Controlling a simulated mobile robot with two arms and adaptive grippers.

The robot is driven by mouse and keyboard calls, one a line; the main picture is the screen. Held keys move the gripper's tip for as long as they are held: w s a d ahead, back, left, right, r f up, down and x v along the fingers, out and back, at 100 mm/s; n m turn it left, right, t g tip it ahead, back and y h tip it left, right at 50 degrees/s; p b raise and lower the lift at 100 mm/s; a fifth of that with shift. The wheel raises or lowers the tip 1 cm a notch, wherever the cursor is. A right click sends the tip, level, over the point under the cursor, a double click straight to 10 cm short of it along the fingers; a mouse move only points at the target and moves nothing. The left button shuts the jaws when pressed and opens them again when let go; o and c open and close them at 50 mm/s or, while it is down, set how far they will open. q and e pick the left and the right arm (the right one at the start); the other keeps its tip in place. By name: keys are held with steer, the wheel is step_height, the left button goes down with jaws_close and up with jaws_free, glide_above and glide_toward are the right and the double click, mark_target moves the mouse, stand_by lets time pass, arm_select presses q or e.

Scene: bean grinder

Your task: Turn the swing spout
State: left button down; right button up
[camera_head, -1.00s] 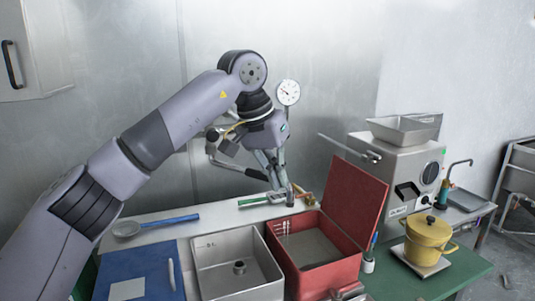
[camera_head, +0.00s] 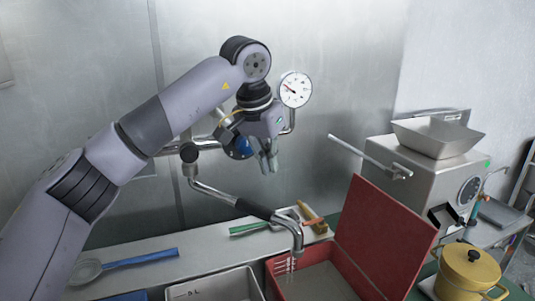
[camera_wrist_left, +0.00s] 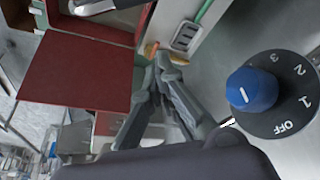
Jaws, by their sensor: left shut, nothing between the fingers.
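The swing spout (camera_head: 216,190) is a bent metal pipe with a black sleeve, coming from a wall fitting. It reaches forward and right, and its downturned end (camera_head: 297,238) hangs at the back left of the red box (camera_head: 318,288). My left gripper (camera_head: 268,170) is shut and empty. It is above and behind the spout's sleeve, apart from it, beside the blue knob (camera_head: 243,146). In the left wrist view, the fingers (camera_wrist_left: 165,60) meet beside the blue knob (camera_wrist_left: 252,90) on its numbered dial. My right gripper is not in view.
A round gauge (camera_head: 295,90) stands close right of my left gripper. The red box's raised lid (camera_head: 380,240) and a grey machine with a metal hopper (camera_head: 437,135) are at the right. A yellow pot (camera_head: 468,268) is at the lower right. Open air lies before the wall.

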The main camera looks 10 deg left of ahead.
arm_select(q)
step_height(320, 180, down, 7)
steer(key=s+p, duration=0.1)
steer(key=p, duration=0.1)
steer(key=shift+a+p, duration=0.35)
steer(key=shift+p, duration=0.05)
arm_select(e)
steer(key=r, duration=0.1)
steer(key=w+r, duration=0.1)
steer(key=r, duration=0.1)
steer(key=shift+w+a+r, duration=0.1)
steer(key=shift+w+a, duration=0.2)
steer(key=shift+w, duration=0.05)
arm_select(q)
steer(key=shift+s, duration=0.1)
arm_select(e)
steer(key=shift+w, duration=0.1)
